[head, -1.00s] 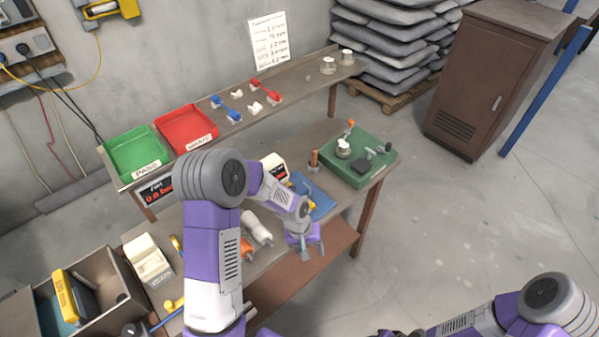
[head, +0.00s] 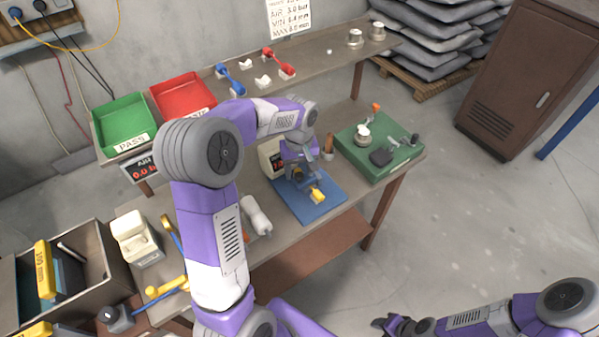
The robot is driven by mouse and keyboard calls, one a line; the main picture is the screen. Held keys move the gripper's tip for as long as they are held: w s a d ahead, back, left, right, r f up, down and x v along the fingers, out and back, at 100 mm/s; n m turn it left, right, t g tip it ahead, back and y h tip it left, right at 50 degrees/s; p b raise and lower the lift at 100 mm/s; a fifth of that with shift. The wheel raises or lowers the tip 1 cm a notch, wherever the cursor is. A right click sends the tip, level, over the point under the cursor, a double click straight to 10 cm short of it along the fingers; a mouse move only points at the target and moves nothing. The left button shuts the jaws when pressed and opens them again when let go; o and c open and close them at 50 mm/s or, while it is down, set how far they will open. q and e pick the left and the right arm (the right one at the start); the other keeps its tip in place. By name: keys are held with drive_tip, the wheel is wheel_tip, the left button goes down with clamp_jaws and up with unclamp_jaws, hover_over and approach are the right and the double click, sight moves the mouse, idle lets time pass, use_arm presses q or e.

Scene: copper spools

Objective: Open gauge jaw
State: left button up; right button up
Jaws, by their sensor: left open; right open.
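A blue mat (head: 325,205) lies on the bench in the head view. A small device with a yellow part (head: 317,195) sits on it. A cream box with a dark display (head: 270,158) stands at the mat's back left, partly hidden by my arm. I cannot make out the gauge jaw itself. My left gripper (head: 298,178) is open and points down over the back of the mat, close to the device. I cannot tell whether it touches it. My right gripper (head: 386,324) is open and empty at the bottom edge, away from the bench.
A green base (head: 400,155) with a spool and small tools stands to the right. Green (head: 118,125) and red (head: 183,96) trays are on the back shelf. A grey bin (head: 92,262), a cream device (head: 135,238) and a white bottle (head: 257,216) are to the left.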

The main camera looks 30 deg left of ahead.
use_arm(q)
drive_tip(key=shift+f, duration=0.65)
clamp_jaws()
